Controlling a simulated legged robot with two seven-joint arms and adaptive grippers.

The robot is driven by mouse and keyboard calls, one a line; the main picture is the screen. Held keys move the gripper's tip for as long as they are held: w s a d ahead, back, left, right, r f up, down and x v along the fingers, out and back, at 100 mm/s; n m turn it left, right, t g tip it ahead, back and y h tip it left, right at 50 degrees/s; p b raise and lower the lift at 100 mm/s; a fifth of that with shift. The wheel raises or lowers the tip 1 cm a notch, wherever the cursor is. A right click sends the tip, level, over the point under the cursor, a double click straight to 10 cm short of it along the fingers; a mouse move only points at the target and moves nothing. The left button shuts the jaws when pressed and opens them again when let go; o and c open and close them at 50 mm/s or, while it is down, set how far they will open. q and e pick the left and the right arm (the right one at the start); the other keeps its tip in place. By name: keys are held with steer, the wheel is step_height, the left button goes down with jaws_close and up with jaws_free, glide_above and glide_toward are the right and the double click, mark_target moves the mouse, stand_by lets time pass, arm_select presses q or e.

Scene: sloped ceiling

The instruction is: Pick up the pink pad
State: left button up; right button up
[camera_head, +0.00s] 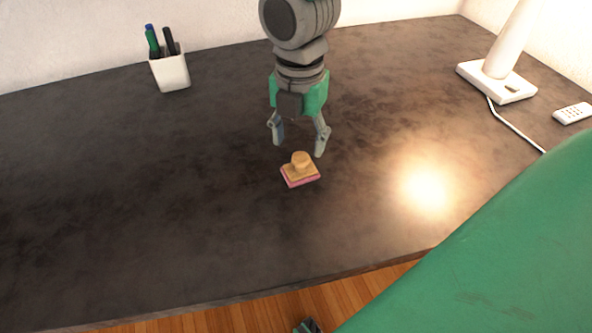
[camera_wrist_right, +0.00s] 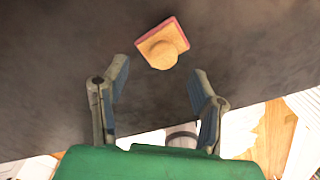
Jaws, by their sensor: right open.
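The pink pad (camera_head: 301,180) lies on the dark desk, with a tan wooden top and a round knob standing up from it. In the right wrist view the pad (camera_wrist_right: 179,35) is beyond the fingertips, turned at an angle, with pink showing along its edges. My right gripper (camera_head: 299,149) points down near the pad, on its far side in the head view. Its fingers are spread and nothing is between them. In the right wrist view the open fingers (camera_wrist_right: 159,68) are apart from the pad. I do not make out my left gripper.
A white cup with pens (camera_head: 171,72) stands at the back left of the desk (camera_head: 120,200). The desk around the pad is clear. A wooden floor (camera_head: 200,318) lies beyond the front edge.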

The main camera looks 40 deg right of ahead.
mark_target(302, 156)
steer(key=shift+d+f, duration=0.2)
steer(key=shift+f, duration=0.1)
steer(key=f, duration=0.1)
steer(key=f+b, duration=0.1)
steer(key=f, duration=0.1)
steer(key=f+b, duration=0.1)
steer(key=shift+d+f, duration=0.25)
steer(key=shift+f, duration=0.1)
steer(key=shift+a+f, duration=0.1)
steer(key=shift+a, duration=0.35)
steer(key=shift+c, duration=0.3)
jaws_close()
steer(key=shift+s+d, duration=0.1)
steer(key=shift+d, duration=0.15)
step_height(302, 156, up, 10)
steer(key=p, duration=0.3)
